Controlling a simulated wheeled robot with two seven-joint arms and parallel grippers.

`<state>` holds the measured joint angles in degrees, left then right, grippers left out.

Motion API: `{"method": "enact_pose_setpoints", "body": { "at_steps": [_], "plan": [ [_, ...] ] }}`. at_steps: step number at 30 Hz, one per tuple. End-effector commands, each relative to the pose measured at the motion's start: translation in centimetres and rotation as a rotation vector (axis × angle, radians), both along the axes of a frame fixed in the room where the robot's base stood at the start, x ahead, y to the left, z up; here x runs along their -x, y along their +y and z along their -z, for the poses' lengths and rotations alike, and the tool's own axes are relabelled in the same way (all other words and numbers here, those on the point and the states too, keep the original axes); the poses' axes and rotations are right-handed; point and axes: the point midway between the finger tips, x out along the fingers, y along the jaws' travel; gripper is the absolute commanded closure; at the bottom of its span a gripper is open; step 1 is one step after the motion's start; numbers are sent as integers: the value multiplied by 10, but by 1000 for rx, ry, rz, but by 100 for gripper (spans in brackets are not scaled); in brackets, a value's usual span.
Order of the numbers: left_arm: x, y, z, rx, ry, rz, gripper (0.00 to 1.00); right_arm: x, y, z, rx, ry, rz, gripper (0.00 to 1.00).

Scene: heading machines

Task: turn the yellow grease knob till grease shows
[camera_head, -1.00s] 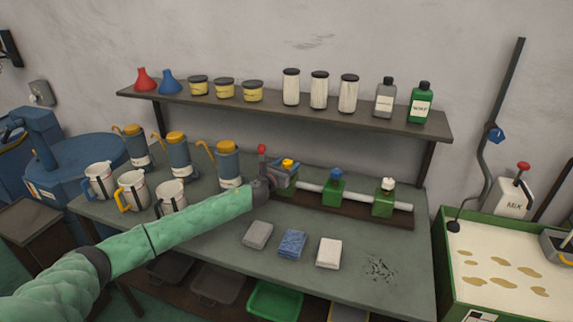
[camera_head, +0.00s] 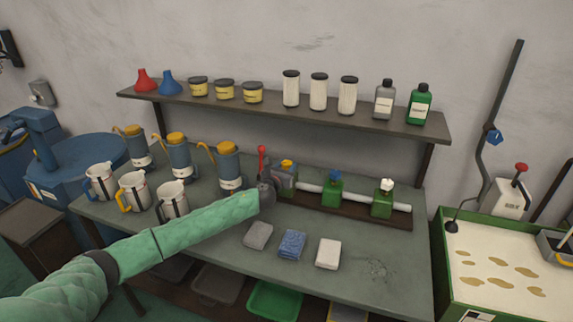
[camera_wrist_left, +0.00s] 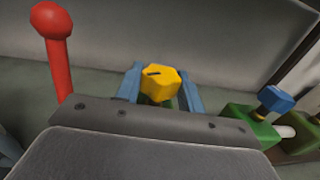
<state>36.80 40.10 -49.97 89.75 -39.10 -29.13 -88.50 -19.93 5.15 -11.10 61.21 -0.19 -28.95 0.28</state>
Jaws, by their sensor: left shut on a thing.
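The yellow grease knob (camera_head: 287,163) tops the leftmost block on the pipe at the back of the bench. In the left wrist view the knob (camera_wrist_left: 160,84) is a faceted cap with a dark mark on top. My left gripper (camera_head: 286,172) is shut on it, with blue-grey fingers on both sides in the wrist view (camera_wrist_left: 160,92). The gripper body hides most of the block below. I see no grease around the knob, but its base is hidden. My right gripper is not in view.
A red-knobbed lever (camera_head: 262,152) stands close left of the gripper. A blue knob (camera_head: 335,175) and a white knob (camera_head: 387,184) sit further right on the pipe. Oil cans (camera_head: 229,165) stand left. Folded cloths (camera_head: 292,245) lie in front. A loaded shelf (camera_head: 300,108) hangs above.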

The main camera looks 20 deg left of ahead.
Motion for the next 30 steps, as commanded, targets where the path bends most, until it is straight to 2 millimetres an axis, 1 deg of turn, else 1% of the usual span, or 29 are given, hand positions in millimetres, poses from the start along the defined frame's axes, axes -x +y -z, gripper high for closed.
{"method": "enact_pose_setpoints", "body": {
  "at_steps": [1, 6, 9, 12, 15, 21, 30],
  "plan": [
    [0, -2, -3, 2, 2, -33, 85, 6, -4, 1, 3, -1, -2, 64],
    [0, -3, -2, 4, 3, -178, 85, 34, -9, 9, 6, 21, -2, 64],
    [0, -4, -1, 4, 3, -274, 85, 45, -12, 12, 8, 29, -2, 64],
    [0, -5, 0, 4, 3, -368, 85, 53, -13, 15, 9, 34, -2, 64],
    [0, -5, 1, 4, 3, -461, 85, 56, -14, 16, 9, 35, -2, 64],
    [0, -5, 2, 3, 3, -627, 85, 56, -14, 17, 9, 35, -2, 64],
    [-1, -5, 1, 1, 2, -795, 85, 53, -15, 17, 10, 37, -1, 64]
  ]
}}
